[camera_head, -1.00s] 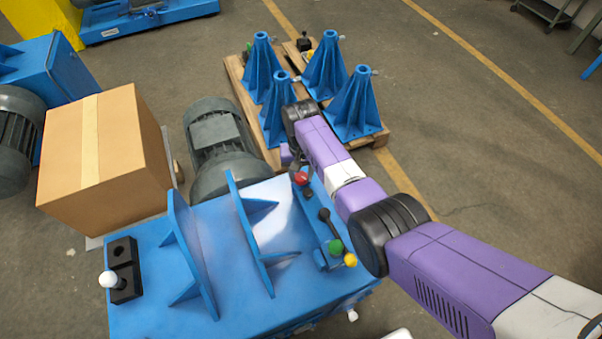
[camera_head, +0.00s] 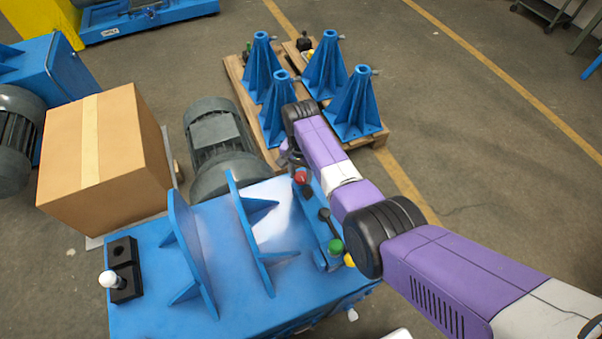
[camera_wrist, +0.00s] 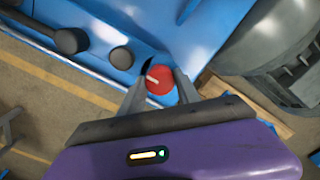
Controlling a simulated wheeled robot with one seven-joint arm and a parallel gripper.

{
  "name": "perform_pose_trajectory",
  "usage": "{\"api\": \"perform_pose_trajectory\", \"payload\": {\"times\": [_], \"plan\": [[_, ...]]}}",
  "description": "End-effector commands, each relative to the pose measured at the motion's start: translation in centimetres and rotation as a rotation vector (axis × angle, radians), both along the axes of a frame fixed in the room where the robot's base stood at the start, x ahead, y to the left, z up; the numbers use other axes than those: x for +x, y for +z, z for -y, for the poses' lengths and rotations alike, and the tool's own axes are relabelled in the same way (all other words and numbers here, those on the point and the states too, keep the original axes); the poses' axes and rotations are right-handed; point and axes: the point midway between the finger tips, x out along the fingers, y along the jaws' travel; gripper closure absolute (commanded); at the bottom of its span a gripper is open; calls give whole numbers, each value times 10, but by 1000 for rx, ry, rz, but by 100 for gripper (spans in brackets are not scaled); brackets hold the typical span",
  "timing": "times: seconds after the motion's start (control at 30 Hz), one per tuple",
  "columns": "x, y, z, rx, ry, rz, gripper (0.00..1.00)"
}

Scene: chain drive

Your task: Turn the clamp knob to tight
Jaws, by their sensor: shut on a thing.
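The clamp knob (camera_wrist: 160,79) is red and round with a pale pointer line on its face. In the wrist view it sits between the two fingers of my gripper (camera_wrist: 161,90), which is shut on it. In the head view the red knob (camera_head: 301,178) shows at the far right corner of the blue machine bed (camera_head: 140,318). There my arm comes in from the right and my gripper (camera_head: 291,164) is mostly hidden by the wrist. I cannot read a tight mark beside the knob.
A black lever (camera_head: 325,219), a green knob (camera_head: 335,247) and a yellow knob (camera_head: 349,259) line the same edge of the bed. A grey motor (camera_head: 217,140) stands behind it. A cardboard box (camera_head: 70,160) is at left. Blue stands (camera_head: 357,108) rest on a pallet beyond.

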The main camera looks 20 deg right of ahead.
Motion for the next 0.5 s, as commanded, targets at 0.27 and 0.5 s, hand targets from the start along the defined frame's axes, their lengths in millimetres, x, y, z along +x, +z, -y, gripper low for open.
{"api": "perform_pose_trajectory", "payload": {"times": [0.27, 0.5], "plan": [[1, 1, 0, 0, -3, 1, 100], [1, 1, 0, 1, -1, 1, 40]]}}
